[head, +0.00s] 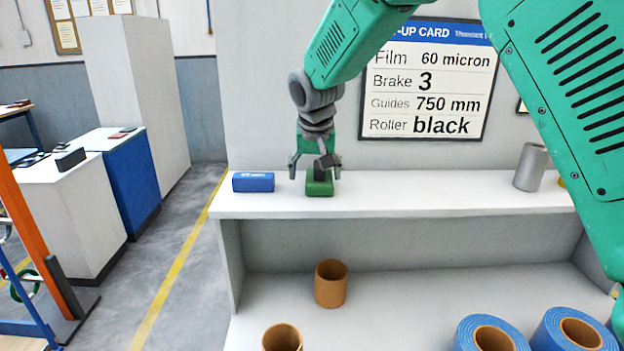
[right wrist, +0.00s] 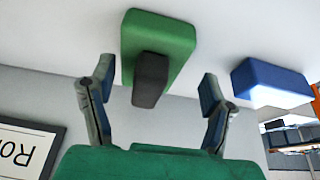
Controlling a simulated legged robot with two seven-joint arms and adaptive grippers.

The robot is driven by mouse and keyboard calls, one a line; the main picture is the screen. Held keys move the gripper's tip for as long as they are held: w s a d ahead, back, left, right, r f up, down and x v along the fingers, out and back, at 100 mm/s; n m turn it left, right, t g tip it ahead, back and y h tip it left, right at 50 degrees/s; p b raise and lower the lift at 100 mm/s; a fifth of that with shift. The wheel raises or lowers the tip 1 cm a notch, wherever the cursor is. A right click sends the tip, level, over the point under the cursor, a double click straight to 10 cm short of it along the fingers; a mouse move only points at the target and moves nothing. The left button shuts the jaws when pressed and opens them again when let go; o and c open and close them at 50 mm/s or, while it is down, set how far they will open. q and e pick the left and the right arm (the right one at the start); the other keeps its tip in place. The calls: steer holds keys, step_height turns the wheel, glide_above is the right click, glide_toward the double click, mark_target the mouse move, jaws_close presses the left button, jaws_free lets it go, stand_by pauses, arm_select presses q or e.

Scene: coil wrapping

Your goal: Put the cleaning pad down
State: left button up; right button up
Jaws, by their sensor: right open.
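The cleaning pad, a green block (head: 319,187) with a dark grip on top, rests on the white shelf (head: 420,200). In the right wrist view the green pad (right wrist: 175,45) and its dark handle (right wrist: 150,80) lie ahead of the fingers. My right gripper (head: 315,167) is above the pad, fingers spread to either side of the handle. It also shows in the right wrist view (right wrist: 158,85), with a gap between each finger and the handle. My left gripper is not in view.
A blue block (head: 253,182) sits just left of the pad. A grey cylinder (head: 531,167) stands on the shelf's right. Below are brown cores (head: 331,284) and blue rolls (head: 490,335). A set-up card (head: 428,80) hangs behind. The shelf's middle is clear.

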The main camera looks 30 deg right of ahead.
mark_target(319, 184)
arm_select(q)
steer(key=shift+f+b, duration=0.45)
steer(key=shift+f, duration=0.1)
arm_select(e)
steer(key=v, duration=1)
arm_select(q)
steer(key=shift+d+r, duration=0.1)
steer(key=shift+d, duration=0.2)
arm_select(e)
steer(key=shift+d+f, duration=0.1)
steer(key=shift+d, duration=0.3)
